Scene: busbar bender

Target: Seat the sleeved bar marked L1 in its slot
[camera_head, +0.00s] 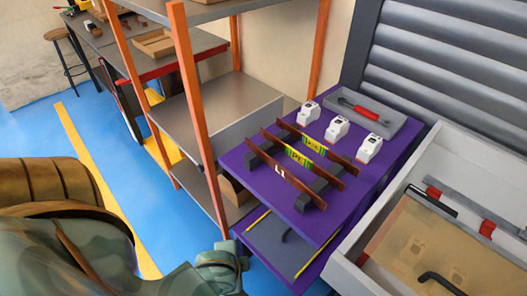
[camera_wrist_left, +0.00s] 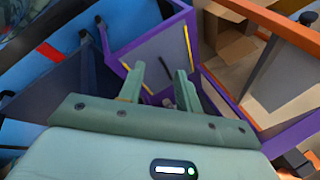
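The bar marked L1 (camera_head: 280,171) is a brown flat strip. It lies across two dark supports (camera_head: 316,188) on the purple table (camera_head: 245,178), nearest the table's left edge. My left gripper (camera_wrist_left: 158,88) is open and empty in the left wrist view, apart from the bars. In the head view my left arm comes in at the lower left, and its end is below and left of the table. My right gripper is not in view. I cannot make out the bar's slot.
Several white devices (camera_head: 337,128) and a grey tray (camera_head: 392,124) with a red-handled tool stand farther back on the table. An orange-post shelf (camera_head: 191,95) rises at its left. A pale bin or cabinet (camera_head: 345,272) with a brown board (camera_head: 415,240) is at the right.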

